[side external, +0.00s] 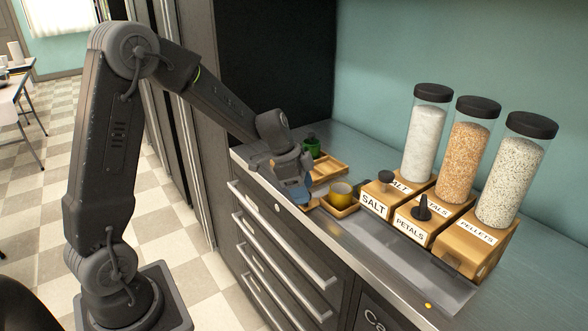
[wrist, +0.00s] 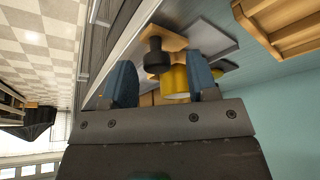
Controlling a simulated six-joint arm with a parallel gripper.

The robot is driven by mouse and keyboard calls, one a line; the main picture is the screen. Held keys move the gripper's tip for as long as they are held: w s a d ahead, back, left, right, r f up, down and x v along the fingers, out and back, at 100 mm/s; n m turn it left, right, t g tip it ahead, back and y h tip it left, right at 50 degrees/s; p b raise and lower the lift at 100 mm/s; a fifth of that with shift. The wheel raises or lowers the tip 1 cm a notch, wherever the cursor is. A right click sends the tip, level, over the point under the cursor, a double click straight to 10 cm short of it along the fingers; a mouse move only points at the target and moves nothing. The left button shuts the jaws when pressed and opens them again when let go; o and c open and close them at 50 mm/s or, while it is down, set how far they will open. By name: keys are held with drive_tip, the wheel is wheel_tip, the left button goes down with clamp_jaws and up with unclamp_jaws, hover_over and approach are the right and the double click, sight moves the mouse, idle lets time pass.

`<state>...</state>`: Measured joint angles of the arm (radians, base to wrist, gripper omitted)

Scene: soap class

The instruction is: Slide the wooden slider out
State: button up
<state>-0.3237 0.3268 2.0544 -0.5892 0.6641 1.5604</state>
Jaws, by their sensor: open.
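My gripper (side external: 294,195) is low over the front edge of the counter, left of the yellow cup (side external: 341,193). In the wrist view, my gripper's blue fingers (wrist: 160,85) are spread apart. A black knob (wrist: 157,57) on a light wooden piece (wrist: 164,36) shows beyond and between the fingers; nothing is visibly gripped. The yellow cup (wrist: 175,82) shows behind the knob, in part covered. In the side view the cup stands in a small wooden tray (side external: 343,210). I cannot tell for sure which wooden part is the slider.
Three tall dispensers stand on wooden bases to the right, labelled salt (side external: 374,205), petals (side external: 411,231) and pellets (side external: 472,251). Black knobs stand on the salt and petals bases. A green cup (side external: 312,149) stands by a wooden tray (side external: 330,166) behind my gripper. Drawers with handles (side external: 290,250) lie below.

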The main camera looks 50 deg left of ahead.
drive_tip(key=v, duration=1.3)
drive_tip(key=shift+r, duration=0.1)
drive_tip(key=shift+v, duration=1.95)
drive_tip(key=shift+s+r, duration=0.5)
drive_tip(key=shift+r, duration=0.35)
drive_tip(key=shift+s+r, duration=0.5)
drive_tip(key=shift+r, duration=0.3)
drive_tip(key=shift+s+r, duration=0.5)
drive_tip(key=shift+r, duration=0.35)
drive_tip(key=s+d+f+n+t+y, duration=0.1)
drive_tip(key=s+d+f+n, duration=0.2)
drive_tip(key=s+d, duration=0.3)
drive_tip(key=s+d+f+n+t+y, duration=0.1)
drive_tip(key=s+d+f+n, duration=0.3)
drive_tip(key=s, duration=0.5)
drive_tip(key=d+n+y, duration=0.1)
drive_tip(key=d+n, duration=0.1)
drive_tip(key=d, duration=0.1)
drive_tip(key=shift+d+f, duration=0.2)
drive_tip(key=shift+f, duration=0.15)
